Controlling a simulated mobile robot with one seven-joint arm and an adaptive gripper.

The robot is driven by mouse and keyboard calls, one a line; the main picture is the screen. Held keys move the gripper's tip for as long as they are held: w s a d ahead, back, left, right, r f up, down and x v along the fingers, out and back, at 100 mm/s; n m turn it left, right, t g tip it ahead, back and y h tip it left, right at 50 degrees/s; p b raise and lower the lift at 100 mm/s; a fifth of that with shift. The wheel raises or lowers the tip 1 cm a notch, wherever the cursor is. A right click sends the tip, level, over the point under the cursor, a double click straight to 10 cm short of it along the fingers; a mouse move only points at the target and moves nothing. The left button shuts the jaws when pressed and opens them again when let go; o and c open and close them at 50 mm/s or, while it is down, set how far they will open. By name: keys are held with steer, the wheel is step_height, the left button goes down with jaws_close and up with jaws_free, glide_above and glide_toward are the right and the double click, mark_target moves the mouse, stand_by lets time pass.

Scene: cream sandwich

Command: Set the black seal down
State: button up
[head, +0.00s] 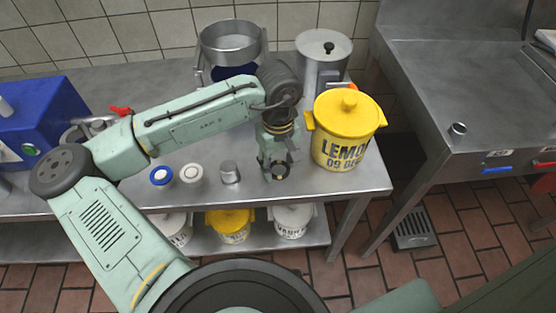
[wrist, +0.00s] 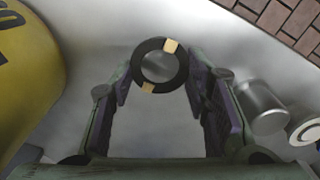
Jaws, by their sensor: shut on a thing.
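The black seal (wrist: 138,66) is a dark ring with two tan patches, seen in the wrist view between the tips of my gripper (wrist: 160,80). The steel tabletop shows through its hole. In the head view my gripper (head: 278,162) points down over the front of the steel table (head: 110,197), shut on the seal (head: 281,179). The seal is close to the tabletop; I cannot tell whether it touches.
The yellow lemon tub (head: 345,132) stands just right of my gripper. A small steel cylinder (head: 230,173), a white-topped piece (head: 191,174) and a blue-ringed piece (head: 160,176) stand to the left. Steel pots (head: 322,58) stand behind. The table's front edge is near.

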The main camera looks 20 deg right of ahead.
steer(key=shift+f, duration=0.1)
steer(key=shift+f+b, duration=0.3)
steer(key=shift+f, duration=0.2)
steer(key=o, duration=0.8)
steer(key=shift+r, duration=0.15)
steer(key=shift+r, duration=0.35)
step_height(320, 180, up, 12)
steer(key=shift+r+b, duration=0.15)
steer(key=shift+b, duration=0.5)
